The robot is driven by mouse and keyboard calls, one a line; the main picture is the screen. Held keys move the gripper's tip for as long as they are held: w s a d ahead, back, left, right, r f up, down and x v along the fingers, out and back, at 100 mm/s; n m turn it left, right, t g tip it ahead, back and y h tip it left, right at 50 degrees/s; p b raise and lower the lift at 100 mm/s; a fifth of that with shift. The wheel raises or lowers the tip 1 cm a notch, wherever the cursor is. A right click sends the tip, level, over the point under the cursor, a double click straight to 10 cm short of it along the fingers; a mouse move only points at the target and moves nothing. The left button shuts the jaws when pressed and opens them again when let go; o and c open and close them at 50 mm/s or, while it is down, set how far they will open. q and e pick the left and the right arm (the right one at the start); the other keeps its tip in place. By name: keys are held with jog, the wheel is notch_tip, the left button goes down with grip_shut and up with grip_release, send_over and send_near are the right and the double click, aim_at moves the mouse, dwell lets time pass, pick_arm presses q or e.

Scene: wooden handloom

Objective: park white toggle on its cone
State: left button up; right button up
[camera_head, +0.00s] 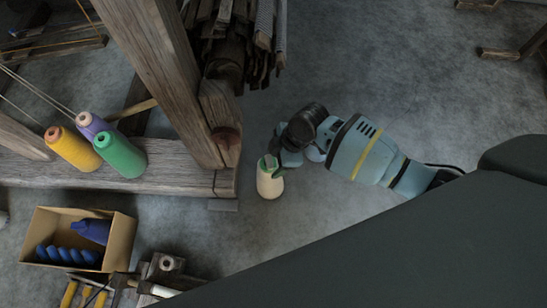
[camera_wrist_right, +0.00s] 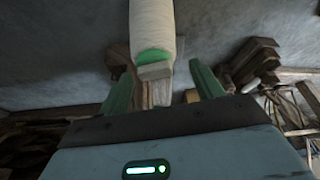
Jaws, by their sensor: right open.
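A white yarn cone (camera_head: 269,183) with a green top stands on the grey floor, right of the loom post's foot. In the right wrist view the white cone (camera_wrist_right: 152,24) comes in from the top edge, its green end towards my gripper. A small pale block, which looks like the white toggle (camera_wrist_right: 155,71), sits at that green end; I cannot tell how it is seated. My right gripper (camera_head: 271,163) is at the cone's top. In the wrist view its green fingers (camera_wrist_right: 162,88) are apart, one on each side of the toggle, with gaps. My left gripper is not in view.
The wooden loom post (camera_head: 165,75) and its base beam (camera_head: 190,180) stand close left of the cone. Yellow (camera_head: 72,149), purple and green cones are by the beam. A cardboard box (camera_head: 120,240) is at lower left.

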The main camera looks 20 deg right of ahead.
jog(key=p+v, duration=0.2)
jog(key=v, duration=0.4)
jog(key=shift+r+p, duration=0.35)
jog(key=shift+p, duration=0.05)
jog(key=shift+d, duration=0.15)
